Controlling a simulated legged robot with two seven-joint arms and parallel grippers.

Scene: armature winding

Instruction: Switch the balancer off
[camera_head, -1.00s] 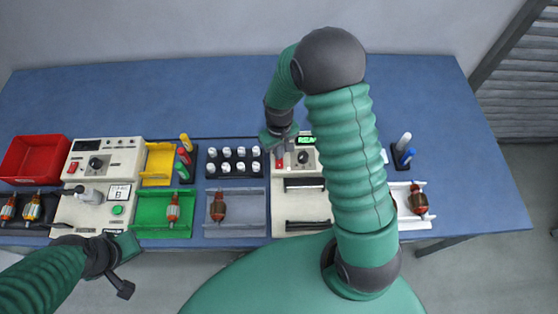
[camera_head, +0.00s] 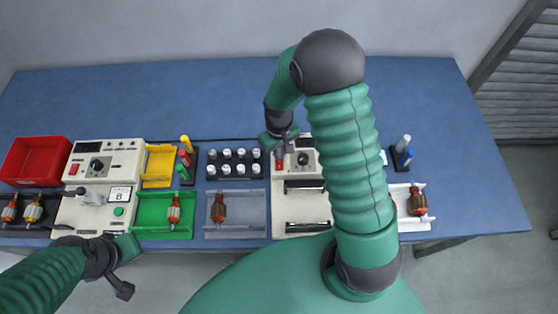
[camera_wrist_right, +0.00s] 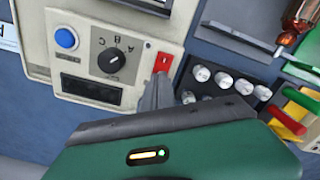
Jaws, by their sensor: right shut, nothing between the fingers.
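The balancer (camera_head: 310,200) is a cream machine at the middle right of the bench, partly hidden behind my right arm. Its red rocker switch (camera_wrist_right: 163,62) and black knob (camera_wrist_right: 110,61) show in the right wrist view, with a blue button (camera_wrist_right: 66,38). Its display (camera_wrist_right: 92,89) is dark. My right gripper (camera_wrist_right: 158,84) is shut and empty, its fingertips at the lower edge of the red switch; I cannot tell if they touch it. In the head view this gripper (camera_head: 280,150) is over the switch. My left gripper (camera_head: 118,265) hangs at the bench's front left edge, its jaws unclear.
A rack of white-capped pieces (camera_head: 233,163) stands left of the balancer. Further left are green (camera_head: 155,232) and yellow (camera_head: 158,165) trays, another cream machine (camera_head: 105,150) and a red bin (camera_head: 35,158). The rear of the blue bench (camera_head: 190,95) is clear.

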